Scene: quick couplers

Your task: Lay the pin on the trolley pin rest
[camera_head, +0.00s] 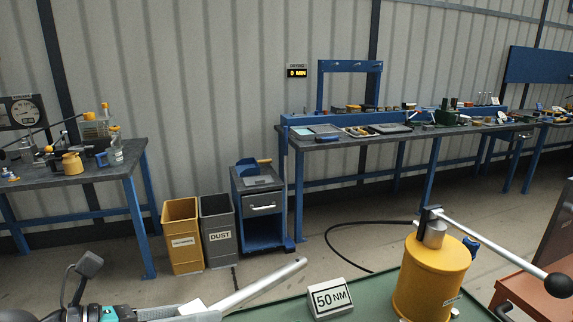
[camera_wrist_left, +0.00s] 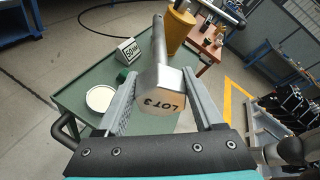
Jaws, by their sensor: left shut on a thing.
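My left gripper (camera_wrist_left: 158,80) is shut on a grey metal pin (camera_wrist_left: 160,92). The pin has a faceted head marked "LOT 3" between the fingers, and its round shank points away from the gripper. In the head view the pin (camera_head: 262,284) slants up to the right, above the near edge of a green trolley top (camera_head: 285,312). My left gripper (camera_head: 188,311) is at the bottom edge there, partly cut off. The wrist view shows the trolley top (camera_wrist_left: 85,122) beneath the pin. I cannot make out which part is the pin rest. My right gripper is not in view.
On the trolley stand a "50 NM" sign (camera_head: 330,298) and a yellow cylinder (camera_head: 430,280) with a long ball-ended lever (camera_head: 500,250). Bins (camera_head: 182,235) and workbenches (camera_head: 350,135) stand farther back.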

